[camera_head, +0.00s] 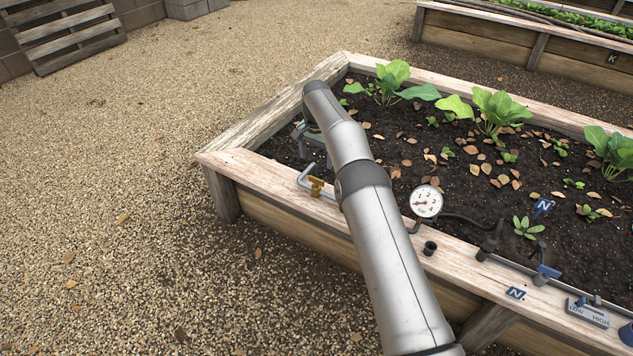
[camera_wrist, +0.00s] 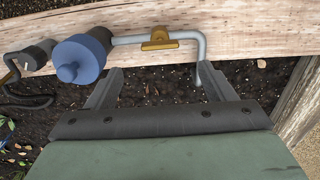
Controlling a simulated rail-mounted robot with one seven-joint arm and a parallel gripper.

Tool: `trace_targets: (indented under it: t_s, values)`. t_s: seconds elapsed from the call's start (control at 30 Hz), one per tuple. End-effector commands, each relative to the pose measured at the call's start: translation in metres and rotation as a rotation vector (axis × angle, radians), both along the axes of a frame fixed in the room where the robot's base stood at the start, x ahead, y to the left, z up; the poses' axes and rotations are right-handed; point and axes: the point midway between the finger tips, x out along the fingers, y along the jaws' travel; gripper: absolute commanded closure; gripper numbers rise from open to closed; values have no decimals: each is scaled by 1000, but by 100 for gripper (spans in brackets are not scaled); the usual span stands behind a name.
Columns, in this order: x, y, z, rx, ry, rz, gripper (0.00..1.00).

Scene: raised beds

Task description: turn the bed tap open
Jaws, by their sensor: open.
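The bed tap is a grey bent pipe (camera_head: 305,172) with a small brass handle (camera_head: 316,187) on the near wooden rim, by the bed's left corner. In the wrist view the brass handle (camera_wrist: 158,40) sits on the pipe (camera_wrist: 198,45), its bar lying roughly along the pipe. A blue round fitting (camera_wrist: 80,55) is at the pipe's left end there. My gripper (camera_wrist: 160,85) is open and empty over the soil, its fingers towards the rim and apart from the brass handle. In the head view my gripper (camera_head: 309,136) is partly hidden behind my arm.
A pressure gauge (camera_head: 426,201) stands on the rim right of my arm, with a dark stub (camera_head: 430,248) and black hose beside it. Leafy plants (camera_head: 392,84) grow in the bed. A low/high plate (camera_head: 588,312) is farther right.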

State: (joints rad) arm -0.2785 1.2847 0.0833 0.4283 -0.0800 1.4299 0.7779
Motion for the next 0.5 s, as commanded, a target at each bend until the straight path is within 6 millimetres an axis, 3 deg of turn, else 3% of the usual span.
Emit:
trace_targets:
  t_s: [0.03,0.2,0.5]
  values:
    - [-1,0,-16,-1,4,0,24]
    - [0,0,-49,-1,2,0,24]
    - [0,0,-82,-1,0,0,24]
